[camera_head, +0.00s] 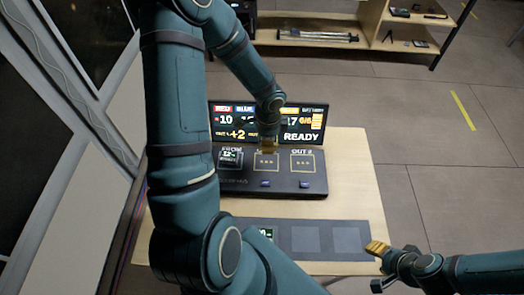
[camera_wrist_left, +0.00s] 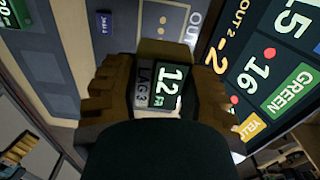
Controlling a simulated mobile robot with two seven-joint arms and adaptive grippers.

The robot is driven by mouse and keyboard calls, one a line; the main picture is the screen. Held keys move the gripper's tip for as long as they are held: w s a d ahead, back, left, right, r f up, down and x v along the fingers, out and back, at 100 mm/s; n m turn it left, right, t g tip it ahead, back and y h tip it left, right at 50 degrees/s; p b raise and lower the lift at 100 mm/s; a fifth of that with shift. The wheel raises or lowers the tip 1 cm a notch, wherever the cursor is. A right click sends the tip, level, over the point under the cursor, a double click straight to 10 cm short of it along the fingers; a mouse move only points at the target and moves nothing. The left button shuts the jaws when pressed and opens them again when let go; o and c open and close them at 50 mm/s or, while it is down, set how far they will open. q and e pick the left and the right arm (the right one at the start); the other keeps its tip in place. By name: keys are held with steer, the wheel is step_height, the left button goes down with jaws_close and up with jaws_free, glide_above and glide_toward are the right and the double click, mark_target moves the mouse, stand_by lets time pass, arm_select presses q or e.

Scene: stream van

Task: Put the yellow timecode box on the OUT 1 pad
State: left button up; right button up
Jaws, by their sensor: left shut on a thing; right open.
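My left gripper (camera_head: 267,147) reaches down over the OUT 1 pad (camera_head: 266,163) on the dark console. In the left wrist view the left gripper (camera_wrist_left: 160,95) is shut on a small box (camera_wrist_left: 155,98), taken as the timecode box. Its face shows a green "12" readout and the label "LAG 3"; a yellowish-brown edge shows. Whether the box touches the pad cannot be told. The OUT 2 pad (camera_head: 303,162) is bare to the right. My right gripper (camera_head: 377,250) is open and empty by the table's front right corner.
A display (camera_head: 300,125) reading READY stands behind. A dark tray (camera_head: 372,240) with bare squares lies in front; my left arm hides its left part, where a green readout (camera_head: 266,232) shows.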

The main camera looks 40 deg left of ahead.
mark_target(266, 161)
arm_select(q)
steer(key=shift+a+f, duration=0.15)
steer(key=shift+f, duration=0.2)
arm_select(e)
steer(key=shift+w, duration=0.1)
arm_select(q)
step_height(266, 161, down, 8)
steer(key=shift+f+b, duration=0.25)
steer(key=shift+b, duration=0.95)
arm_select(e)
step_height(266, 161, down, 2)
steer(key=shift+f, duration=0.25)
arm_select(q)
steer(key=shift+f, duration=0.35)
arm_select(e)
steer(key=shift+a, duration=0.1)
arm_select(q)
steer(key=shift+f, duration=0.1)
arm_select(e)
steer(key=shift+f, duration=0.15)
arm_select(q)
steer(key=shift+f, duration=0.15)
arm_select(e)
steer(key=shift+f, duration=0.15)
arm_select(q)
steer(key=o, duration=1.2)
